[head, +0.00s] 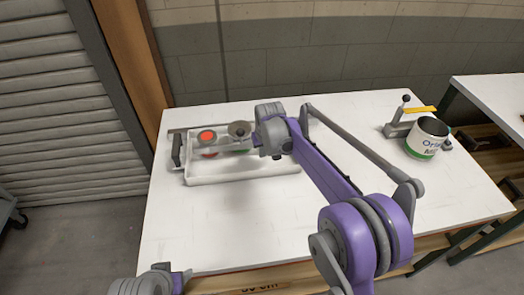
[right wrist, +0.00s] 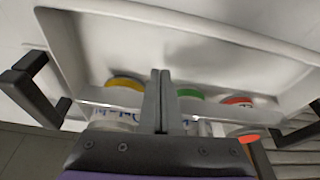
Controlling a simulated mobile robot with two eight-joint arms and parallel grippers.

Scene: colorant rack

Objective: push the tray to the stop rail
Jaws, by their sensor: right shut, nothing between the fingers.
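The white tray (head: 250,174) lies on the left half of the white table (head: 330,240), with a dark handle (head: 176,150) at its left end. A jar with a red lid (head: 207,135) and another round top show in it. In the right wrist view the tray (right wrist: 90,45) holds jars with yellow (right wrist: 124,83), green (right wrist: 189,93) and red (right wrist: 238,101) lids. My right gripper (right wrist: 160,80) is shut and empty, over the tray's jar side; contact cannot be told. I cannot clearly pick out the stop rail.
A white can with a green band (head: 427,140) stands at the table's right, beside a grey device (head: 398,126) with a yellow part. The wall is behind the table. The front left of the table is clear.

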